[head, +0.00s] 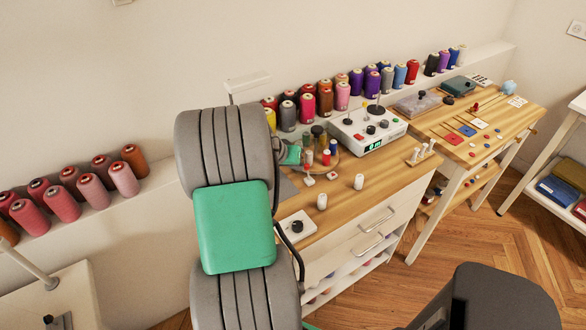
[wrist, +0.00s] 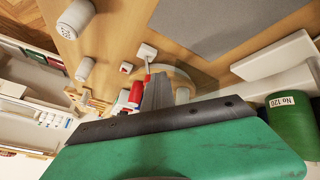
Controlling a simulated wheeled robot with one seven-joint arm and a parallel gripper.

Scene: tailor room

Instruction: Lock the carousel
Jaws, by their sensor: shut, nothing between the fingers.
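The carousel (head: 343,162) is a round wooden turntable on the table, carrying several spools, some red and some dark. Its rim shows partly in the wrist view (wrist: 198,76), behind my fingers. A small white block with a red pin (wrist: 147,51) sits beside the carousel's edge; it also shows in the head view (head: 308,181). A smaller white block with a red top (wrist: 126,68) is near it. My gripper (wrist: 158,84) is shut and empty, its fingers close to the red spools (wrist: 136,94). Whether they touch anything is unclear. My arm hides part of the carousel in the head view.
White spools (head: 359,182) stand on the table in front of the carousel. A white control box (head: 367,130) is behind it to the right. A white panel with a black knob (head: 297,227) lies at the front left. A green spool (wrist: 292,122) is right of my gripper.

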